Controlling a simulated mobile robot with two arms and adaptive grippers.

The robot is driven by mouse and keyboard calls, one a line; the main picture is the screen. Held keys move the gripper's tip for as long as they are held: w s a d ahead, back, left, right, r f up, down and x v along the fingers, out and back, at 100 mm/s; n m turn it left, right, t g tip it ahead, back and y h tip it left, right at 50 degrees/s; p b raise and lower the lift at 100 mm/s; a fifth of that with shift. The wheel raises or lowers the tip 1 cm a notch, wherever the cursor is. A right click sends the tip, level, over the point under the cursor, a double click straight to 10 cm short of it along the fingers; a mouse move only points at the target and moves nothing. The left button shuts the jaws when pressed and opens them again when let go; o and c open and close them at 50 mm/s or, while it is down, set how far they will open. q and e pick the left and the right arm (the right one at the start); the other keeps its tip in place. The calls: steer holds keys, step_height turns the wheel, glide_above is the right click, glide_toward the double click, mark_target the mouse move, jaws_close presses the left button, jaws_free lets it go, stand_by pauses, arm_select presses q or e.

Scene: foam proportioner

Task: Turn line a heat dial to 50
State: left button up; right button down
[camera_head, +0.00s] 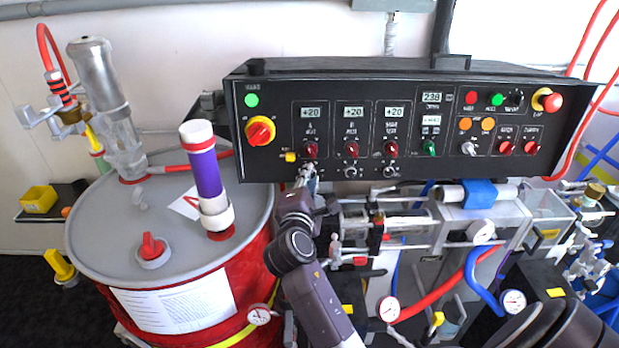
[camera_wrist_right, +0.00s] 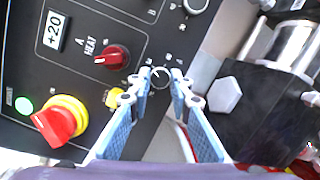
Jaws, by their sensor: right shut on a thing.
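The line A heat dial (camera_wrist_right: 160,76) is a small round black knob with a white mark, low on the black control panel (camera_head: 262,90). My right gripper (camera_wrist_right: 162,73) is shut on it, with one blue-grey fingertip on each side. In the head view, my right gripper (camera_head: 305,180) reaches up to the panel's lower left edge and hides this dial. Above the dial is a red knob (camera_wrist_right: 113,57) by the "A HEAT" label. The line A display (camera_wrist_right: 53,30) reads +20; it also shows in the head view (camera_head: 310,112). My left gripper is not in view.
A red-yellow rotary switch (camera_head: 260,131) and a yellow button (camera_head: 291,157) sit just left of the dial. More displays, knobs and a red emergency button (camera_head: 551,102) lie to the right. A red drum (camera_head: 240,262) with a purple-banded tube (camera_head: 205,170) stands left.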

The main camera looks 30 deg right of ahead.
steer(key=c, duration=1.7)
jaws_free()
steer(key=shift+c, duration=0.2)
steer(key=v, duration=0.7)
steer(key=shift+s+a, duration=0.15)
steer(key=shift+s, duration=0.1)
